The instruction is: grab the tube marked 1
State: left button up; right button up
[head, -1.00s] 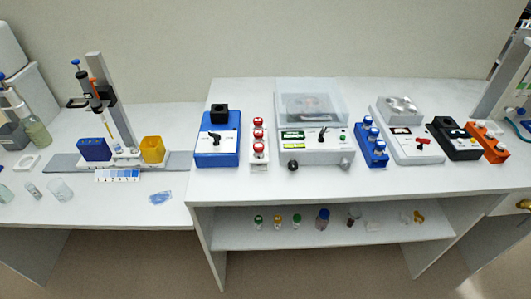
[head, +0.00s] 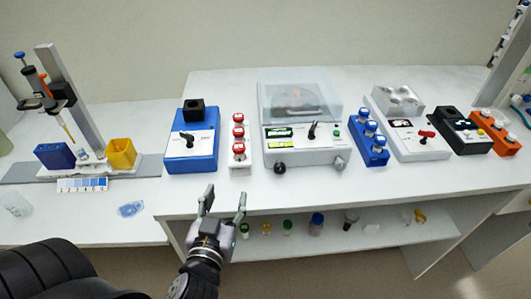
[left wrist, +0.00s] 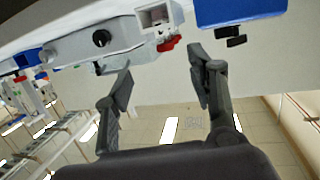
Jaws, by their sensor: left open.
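Capped tubes stand in small racks on the bench. Red-capped tubes (head: 238,133) are in a white rack (head: 240,168), blue-capped tubes (head: 370,125) in a blue rack (head: 376,159), and white-capped tubes in an orange rack (head: 507,149). No number is legible on any tube, so I cannot tell which is marked 1. My left gripper (head: 225,193) is open and empty, in front of the bench edge, just below the white rack. In the left wrist view the open fingers (left wrist: 158,66) have nothing between them; a red cap (left wrist: 169,44) shows beyond them. My right gripper is out of view.
A blue mixer (head: 176,158) stands left of the white rack and a lidded centrifuge (head: 300,157) right of it. A lower shelf (head: 385,259) under the bench holds several small capped vials. A yellow box (head: 121,153) stands on the left table.

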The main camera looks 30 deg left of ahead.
aim_at(238, 150)
pick_arm(q)
jog(key=w, duration=0.1)
jog(key=w+a+r+b, duration=0.1)
jog(key=w+b, duration=0.1)
jog(key=w, duration=0.1)
jog(key=shift+a+r, duration=0.2)
jog(key=shift+a, duration=0.2)
jog(key=p+x, duration=0.1)
jog(key=x, duration=0.6)
jog(key=shift+w+a+r+p, duration=0.15)
jog(key=shift+w+a+p, duration=0.05)
jog(key=shift+w+p, duration=0.2)
jog(key=p+x, duration=0.1)
jog(key=x, duration=0.4)
jog(key=shift+w+p, duration=0.2)
jog(key=shift+p, duration=0.15)
jog(key=shift+r, duration=0.1)
jog(key=shift+c, duration=0.4)
jog(key=c, duration=1)
jog(key=shift+c, duration=0.2)
